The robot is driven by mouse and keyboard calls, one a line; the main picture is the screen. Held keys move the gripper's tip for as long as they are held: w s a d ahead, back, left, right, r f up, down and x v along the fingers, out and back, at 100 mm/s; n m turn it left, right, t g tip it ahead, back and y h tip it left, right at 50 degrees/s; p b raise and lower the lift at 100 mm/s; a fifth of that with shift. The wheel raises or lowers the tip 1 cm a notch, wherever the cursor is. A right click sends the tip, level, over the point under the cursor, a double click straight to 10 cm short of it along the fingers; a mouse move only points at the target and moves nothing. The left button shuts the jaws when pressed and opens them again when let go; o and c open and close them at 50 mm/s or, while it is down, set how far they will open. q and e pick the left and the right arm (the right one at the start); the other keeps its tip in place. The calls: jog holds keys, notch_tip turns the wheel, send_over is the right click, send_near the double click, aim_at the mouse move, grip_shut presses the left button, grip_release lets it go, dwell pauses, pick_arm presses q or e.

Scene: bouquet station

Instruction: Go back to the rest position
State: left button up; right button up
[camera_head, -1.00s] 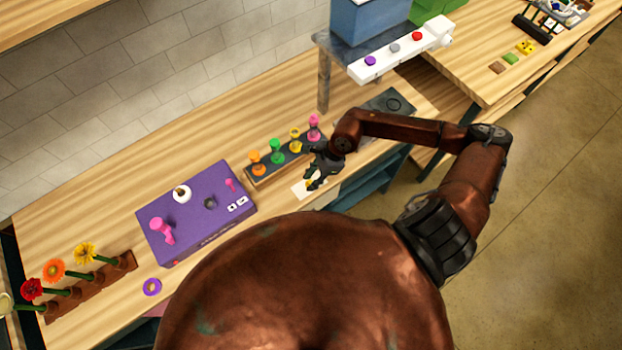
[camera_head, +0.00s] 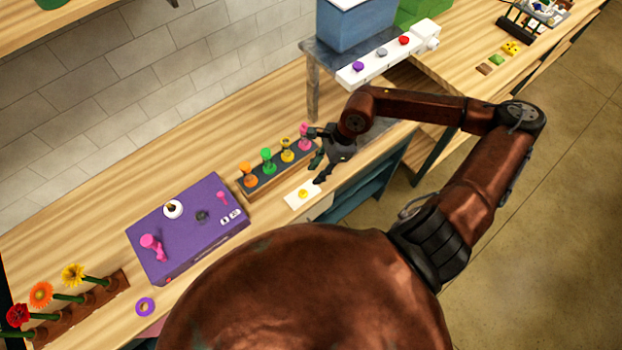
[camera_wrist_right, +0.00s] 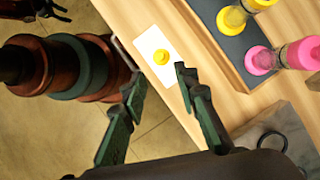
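My right gripper (camera_head: 318,172) is above the front edge of the bench, beside a white card (camera_head: 292,203) with a yellow button (camera_head: 303,194). In the right wrist view the two fingers of the right gripper (camera_wrist_right: 159,74) are spread apart with nothing between them. The yellow button (camera_wrist_right: 161,57) lies beyond the fingertips on the white card (camera_wrist_right: 149,40). My left gripper is outside the head view. A dark gripper shape, probably my left gripper (camera_wrist_right: 42,9), shows at the top left of the right wrist view, too cut off to judge.
A rack (camera_head: 262,187) of orange, green, yellow and pink hourglasses stands behind the card. A purple box (camera_head: 185,245) and a flower holder (camera_head: 95,305) are to the left. A raised metal stand (camera_head: 313,90) with a white button bar (camera_head: 372,70) is near my right arm.

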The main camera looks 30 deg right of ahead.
jog(key=shift+d+r, duration=0.15)
jog(key=shift+r, duration=0.35)
